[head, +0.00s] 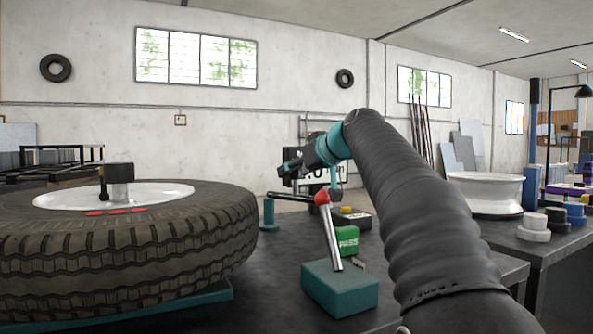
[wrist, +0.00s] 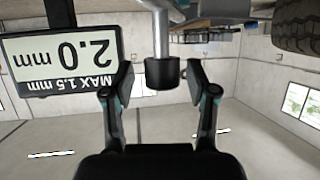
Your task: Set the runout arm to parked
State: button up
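My gripper (head: 287,168) is in the middle of the head view, in front of a display. In the wrist view my gripper (wrist: 160,72) is open. A black cylindrical knob (wrist: 162,73) on a grey rod (wrist: 161,35) sits between its fingertips, with a visible gap on each side. I cannot tell for sure whether this knob belongs to the runout arm. In the head view a dark horizontal bar (head: 292,197) runs from a short teal post (head: 268,214) beside the tyre. The display (wrist: 62,60) reads "2.0 mm" and "MAX 1.5 mm", upside down in the wrist view.
A large tyre (head: 210,225) lies flat at left. A chrome lever (head: 332,235) with a red ball (head: 322,198) leans from a teal block (head: 340,288). A green PASS sign (head: 347,241) and a yellow button (head: 346,210) stand behind. A white rim (head: 484,192) is at right.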

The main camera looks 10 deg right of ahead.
jog(key=v, duration=1.2)
dwell(0.3)
